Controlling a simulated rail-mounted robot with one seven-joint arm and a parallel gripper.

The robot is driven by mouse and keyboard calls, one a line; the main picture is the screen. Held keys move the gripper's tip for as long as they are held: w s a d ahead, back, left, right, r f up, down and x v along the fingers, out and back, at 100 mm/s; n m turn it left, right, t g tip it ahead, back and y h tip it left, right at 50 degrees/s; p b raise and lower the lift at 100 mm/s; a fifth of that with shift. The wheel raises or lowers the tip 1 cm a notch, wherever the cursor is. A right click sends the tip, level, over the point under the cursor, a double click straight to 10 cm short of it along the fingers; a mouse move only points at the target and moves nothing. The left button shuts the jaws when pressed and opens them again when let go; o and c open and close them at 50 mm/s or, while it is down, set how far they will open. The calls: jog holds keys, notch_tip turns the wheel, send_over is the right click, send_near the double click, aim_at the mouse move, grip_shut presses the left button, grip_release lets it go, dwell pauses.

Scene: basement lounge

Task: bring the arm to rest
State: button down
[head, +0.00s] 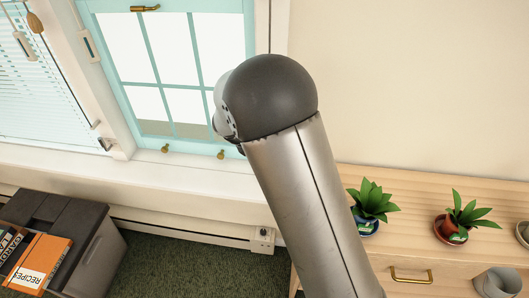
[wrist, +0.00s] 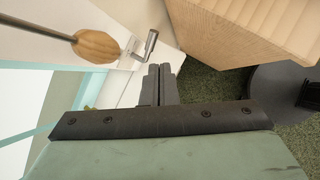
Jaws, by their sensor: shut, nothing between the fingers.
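My gripper (wrist: 160,84) shows in the wrist view, its two dark fingers together and shut with nothing between them. Beyond the fingertips are a white window sill area and the edge of a wooden cabinet (wrist: 255,30). A wooden knob (wrist: 97,46) on a rod and a metal window handle (wrist: 146,46) show to the left of the fingers; I cannot tell how close they are. In the head view my arm rises in front of the window (head: 165,60), and my gripper is hidden behind it.
A wooden cabinet (head: 415,190) with plants in a blue pot (head: 367,225) and a red pot (head: 446,232) stands at the right. A grey cup (head: 497,283) is at lower right. A dark box (head: 60,225) with books (head: 38,262) is at lower left. Green carpet (head: 185,268) is bare between.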

jog(key=shift+r, duration=0.1)
dwell(0.4)
jog(key=s+d+r+m+g+y, duration=0.1)
jog(key=s+d+r+m, duration=0.35)
jog(key=s, duration=0.25)
jog(key=s+d+r+m+g+y, duration=0.1)
jog(key=s+d+r+m, duration=0.25)
jog(key=s+m, duration=0.25)
jog(key=s+d+r+m+y, duration=0.1)
jog(key=s+m, duration=0.4)
jog(key=s, duration=0.4)
jog(key=s+d+r+m+g+y, duration=0.1)
jog(key=s+m+y, duration=0.1)
jog(key=s+m, duration=0.4)
jog(key=shift+s+d, duration=0.25)
jog(key=shift+s, duration=1.15)
